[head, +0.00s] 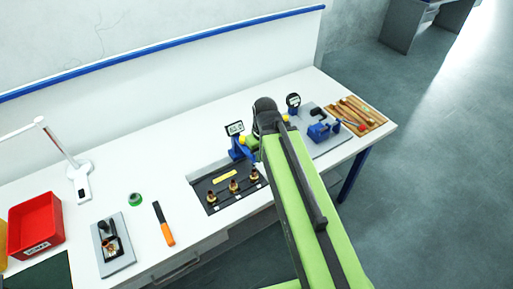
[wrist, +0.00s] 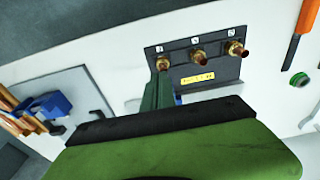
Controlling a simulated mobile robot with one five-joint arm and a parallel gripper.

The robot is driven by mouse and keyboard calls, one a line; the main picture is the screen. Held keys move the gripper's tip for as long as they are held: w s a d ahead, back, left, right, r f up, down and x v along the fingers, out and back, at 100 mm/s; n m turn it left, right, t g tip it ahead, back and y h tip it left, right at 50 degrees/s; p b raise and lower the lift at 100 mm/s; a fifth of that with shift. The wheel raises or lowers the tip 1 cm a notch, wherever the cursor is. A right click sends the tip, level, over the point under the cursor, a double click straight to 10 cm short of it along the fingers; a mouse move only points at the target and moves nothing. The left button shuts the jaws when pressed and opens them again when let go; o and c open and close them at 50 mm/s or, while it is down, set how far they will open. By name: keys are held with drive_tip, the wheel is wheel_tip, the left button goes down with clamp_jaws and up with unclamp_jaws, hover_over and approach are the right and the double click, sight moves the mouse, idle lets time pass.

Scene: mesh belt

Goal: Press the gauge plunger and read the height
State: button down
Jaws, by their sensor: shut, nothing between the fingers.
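A gauge with a small digital display (head: 235,128) stands on a blue stand (head: 237,151) behind a black tray. A yellow part shows just beside the display; I cannot tell whether it is the plunger. My gripper is mostly hidden behind my green arm in the head view, close to the right of this gauge. In the wrist view my shut, empty gripper (wrist: 158,88) points toward the black tray (wrist: 222,72), with a thin blue strip beside it. Contact with the gauge cannot be made out. The display is too small to read.
Several brass fittings (head: 233,186) stand on the black tray with a yellow label. An orange-handled tool (head: 166,234) lies left.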

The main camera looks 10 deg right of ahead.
wheel_tip(320, 180, up, 12)
drive_tip(key=s+p, duration=0.1)
drive_tip(key=p, duration=1.1)
drive_tip(key=shift+d, duration=0.15)
